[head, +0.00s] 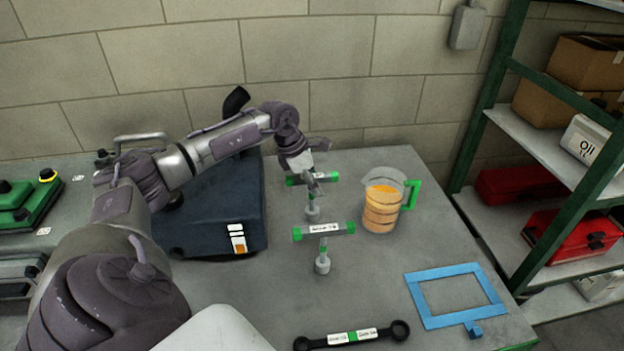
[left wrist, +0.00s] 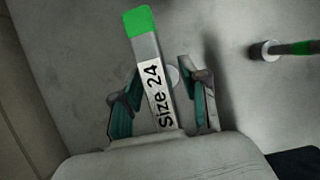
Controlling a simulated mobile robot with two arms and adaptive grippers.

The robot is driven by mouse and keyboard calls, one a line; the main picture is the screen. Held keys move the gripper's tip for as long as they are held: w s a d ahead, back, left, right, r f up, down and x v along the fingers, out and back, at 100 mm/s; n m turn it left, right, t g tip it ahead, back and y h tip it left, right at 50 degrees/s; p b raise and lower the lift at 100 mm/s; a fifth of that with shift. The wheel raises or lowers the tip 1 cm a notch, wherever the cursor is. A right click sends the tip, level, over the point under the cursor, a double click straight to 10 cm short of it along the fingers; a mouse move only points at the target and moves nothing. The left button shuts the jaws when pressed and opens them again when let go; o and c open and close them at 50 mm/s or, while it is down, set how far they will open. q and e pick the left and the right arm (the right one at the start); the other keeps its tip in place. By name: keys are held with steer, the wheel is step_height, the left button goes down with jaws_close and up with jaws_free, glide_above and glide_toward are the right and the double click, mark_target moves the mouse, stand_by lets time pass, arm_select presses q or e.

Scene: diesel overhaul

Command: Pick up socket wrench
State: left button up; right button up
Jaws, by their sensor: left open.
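Two T-shaped socket wrenches with green-ended handles stand upright on the grey table. The far one (head: 330,178) is at my left gripper (head: 314,170), which partly hides its handle. In the left wrist view, its handle labelled "Size 24" (left wrist: 148,62) runs between the spread fingers of the left gripper (left wrist: 160,88). The fingers are open on either side of the handle, and I see no clear grip. The nearer socket wrench (head: 324,232) stands apart, closer to the front; part of another wrench (left wrist: 285,48) shows at right in the left wrist view.
A clear jug (head: 382,205) with orange liquid and a green handle stands right of the wrenches. A dark blue box (head: 215,215) lies left. A blue frame (head: 420,300) and a black ring spanner (head: 352,337) lie in front. A green-posted shelf (head: 540,140) stands right.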

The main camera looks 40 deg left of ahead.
arm_select(q)
steer(key=shift+w+d+f, duration=0.1)
steer(key=shift+f, duration=0.35)
steer(key=shift+c, duration=0.3)
jaws_close()
steer(key=shift+r, duration=0.2)
